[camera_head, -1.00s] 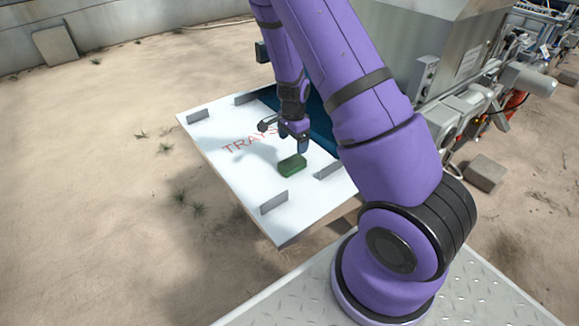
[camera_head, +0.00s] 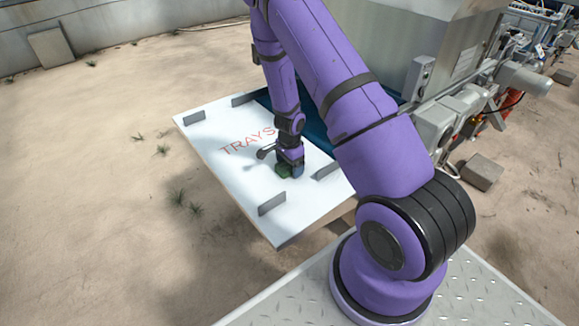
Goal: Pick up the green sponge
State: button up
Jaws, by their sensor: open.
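The green sponge (camera_head: 283,171) lies on the white board (camera_head: 221,161) marked "TRAYS", right of the board's middle. My gripper (camera_head: 290,172) is down at the sponge, pointing at the board, and is open. I cannot tell whether the fingers touch the sponge.
Grey upright tabs stand on the board, one in front (camera_head: 271,204) and one to the right (camera_head: 327,170). A dark blue surface (camera_head: 318,132) adjoins the board behind my gripper. A grey metal machine (camera_head: 385,50) stands at the back right. Sandy ground surrounds the board.

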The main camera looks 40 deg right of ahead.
jog(key=c, duration=1.1)
jog(key=shift+o, duration=0.2)
jog(key=shift+r, duration=0.1)
notch_tip(320, 180, up, 10)
jog(key=shift+f, duration=0.1)
jog(key=o, duration=0.4)
jog(key=shift+c, duration=1.4)
jog(key=shift+a, duration=0.1)
